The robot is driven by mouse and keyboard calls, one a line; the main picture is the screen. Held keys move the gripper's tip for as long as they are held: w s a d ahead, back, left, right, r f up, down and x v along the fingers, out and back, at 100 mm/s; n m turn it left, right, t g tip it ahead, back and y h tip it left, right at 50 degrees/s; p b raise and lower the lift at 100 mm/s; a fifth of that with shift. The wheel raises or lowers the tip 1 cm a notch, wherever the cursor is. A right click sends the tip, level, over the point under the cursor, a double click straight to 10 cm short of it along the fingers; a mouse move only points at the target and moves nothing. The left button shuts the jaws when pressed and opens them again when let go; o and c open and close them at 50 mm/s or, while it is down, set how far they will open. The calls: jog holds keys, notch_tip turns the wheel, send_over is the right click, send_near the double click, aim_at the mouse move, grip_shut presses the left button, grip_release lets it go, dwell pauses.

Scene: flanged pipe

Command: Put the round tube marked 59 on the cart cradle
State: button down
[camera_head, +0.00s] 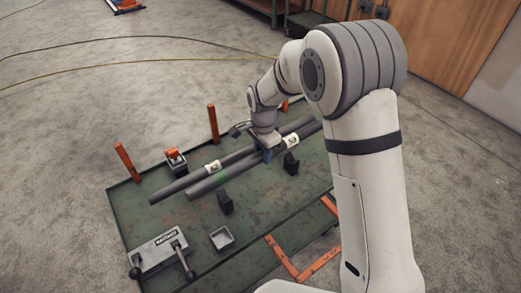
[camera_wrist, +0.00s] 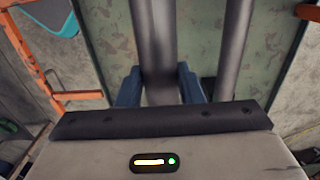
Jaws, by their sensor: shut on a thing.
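Two long grey round tubes lie side by side over a worn green cart top (camera_head: 160,215). The nearer tube (camera_head: 240,168) has a green band and a white label; the farther tube (camera_head: 180,186) has a white label too. My gripper (camera_head: 266,154) is shut around one tube, apparently the nearer, with blue fingers on both sides. In the wrist view the held tube (camera_wrist: 157,45) runs between the fingers (camera_wrist: 160,88), and the other tube (camera_wrist: 233,45) lies to its right. Black cradle blocks (camera_head: 225,201) (camera_head: 291,163) stand nearby; contact is unclear.
Orange posts (camera_head: 127,162) (camera_head: 213,122) stand along the cart's far side. A clamp-like block with handles (camera_head: 160,251), a small open tray (camera_head: 221,239) and a small box with an orange item (camera_head: 175,160) sit at its left. Orange bars (camera_head: 283,258) show at the near edge.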

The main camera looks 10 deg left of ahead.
notch_tip(320, 180, down, 8)
jog(key=b, duration=0.5)
jog(key=shift+f, duration=0.15)
jog(key=shift+s, duration=0.1)
dwell(0.6)
jog(key=shift+f+b, duration=0.55)
dwell(0.3)
jog(key=c, duration=0.9)
grip_release()
notch_tip(320, 180, up, 8)
jog(key=shift+f, duration=0.1)
